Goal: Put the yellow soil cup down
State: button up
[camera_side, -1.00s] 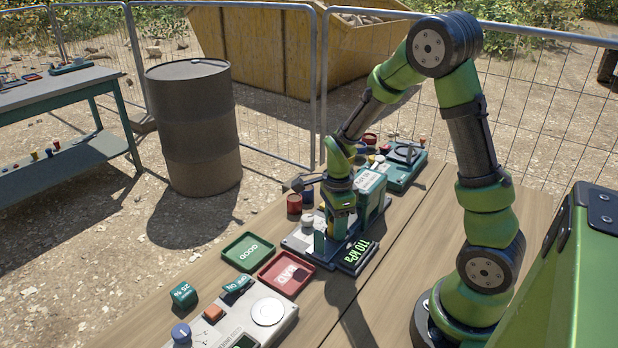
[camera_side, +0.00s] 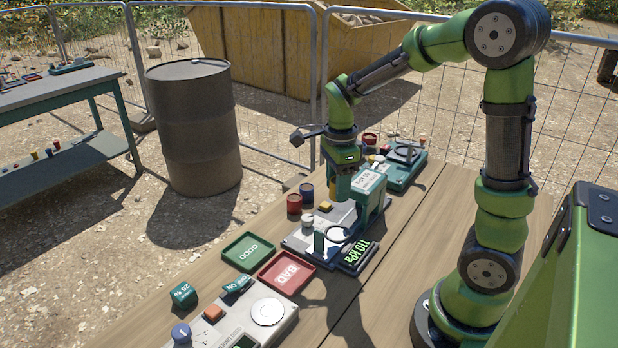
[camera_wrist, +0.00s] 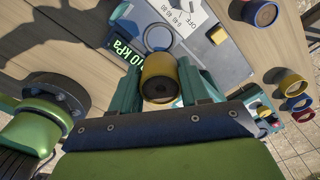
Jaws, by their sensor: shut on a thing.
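My gripper (camera_wrist: 159,84) is shut on the yellow soil cup (camera_wrist: 158,66), which sits between its two green fingers in the wrist view. The cup's dark end faces the wrist camera. The device (camera_side: 300,242) has a round ring (camera_side: 334,234) below the gripper, which also shows just past the cup in the wrist view (camera_wrist: 157,37). Its display (camera_side: 357,257) reads 110 kPa.
A red cup (camera_side: 294,204) and a blue cup (camera_side: 307,191) stand behind the device. A green GOOD tray (camera_side: 248,251) and a red BAD tray (camera_side: 287,273) lie empty at its left front. A scale-like device (camera_side: 245,318) is nearer.

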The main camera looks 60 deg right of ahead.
jog(key=r, duration=0.2)
jog(key=a+r, duration=0.1)
jog(key=r, duration=0.1)
jog(key=shift+r, duration=0.1)
jog(key=s+a, duration=0.2)
jog(key=a, duration=1.1)
jog(key=f, duration=1.1)
jog(key=shift+w+d+f, duration=0.1)
jog(key=shift+w+d, duration=0.15)
send_over(247, 252)
notch_tip(247, 252, down, 2)
jog(key=shift+f, duration=1.7)
jog(key=shift+f, duration=0.15)
jog(key=o, duration=0.9)
